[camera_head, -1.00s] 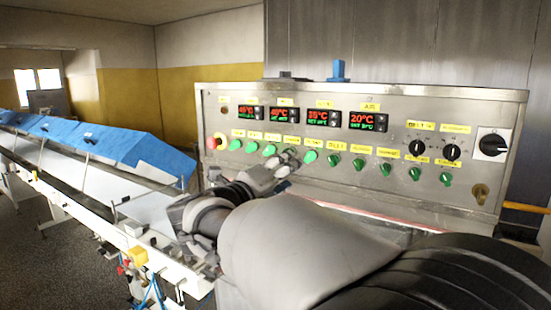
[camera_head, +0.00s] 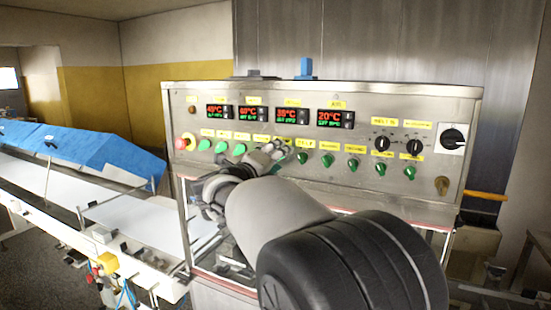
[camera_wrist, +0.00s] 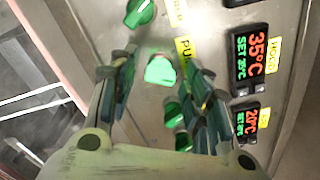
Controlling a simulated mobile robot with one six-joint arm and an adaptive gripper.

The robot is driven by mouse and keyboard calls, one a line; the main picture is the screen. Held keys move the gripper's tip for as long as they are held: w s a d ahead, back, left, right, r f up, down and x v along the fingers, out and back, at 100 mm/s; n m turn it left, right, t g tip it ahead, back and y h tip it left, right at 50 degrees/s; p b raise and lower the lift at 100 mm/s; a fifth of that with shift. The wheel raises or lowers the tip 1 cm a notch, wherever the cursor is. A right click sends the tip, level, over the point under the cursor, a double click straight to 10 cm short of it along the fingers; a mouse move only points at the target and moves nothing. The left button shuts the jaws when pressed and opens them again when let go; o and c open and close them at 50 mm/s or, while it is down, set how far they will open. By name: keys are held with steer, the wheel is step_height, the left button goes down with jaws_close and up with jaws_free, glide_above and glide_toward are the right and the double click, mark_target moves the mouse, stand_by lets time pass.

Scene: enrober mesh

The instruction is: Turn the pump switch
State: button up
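The pump switch (camera_wrist: 161,70) is a green knob on the steel control panel, beside a yellow label (camera_wrist: 184,50) of which only "PU" can be read. It shows in the wrist view between the two fingers of my gripper (camera_wrist: 159,66). The fingers are spread to either side of the knob, with a gap visible; whether they touch it I cannot tell. In the head view my gripper (camera_head: 271,151) is close against the row of green switches and hides the knob in front of it.
The control panel (camera_head: 400,105) carries more green knobs (camera_head: 327,160) on both sides, a red button (camera_head: 184,141), red-digit displays (camera_head: 292,116) and black rotary switches (camera_head: 453,139). A conveyor with a blue cover (camera_head: 110,155) runs at the left.

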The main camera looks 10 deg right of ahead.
steer(key=c, duration=1)
steer(key=shift+c, duration=0.2)
steer(key=shift+n+p, duration=0.4)
steer(key=shift+p, duration=0.05)
steer(key=n+p, duration=0.9)
steer(key=n, duration=0.2)
steer(key=shift+p, duration=0.4)
steer(key=o, duration=1.1)
steer(key=shift+c, duration=0.2)
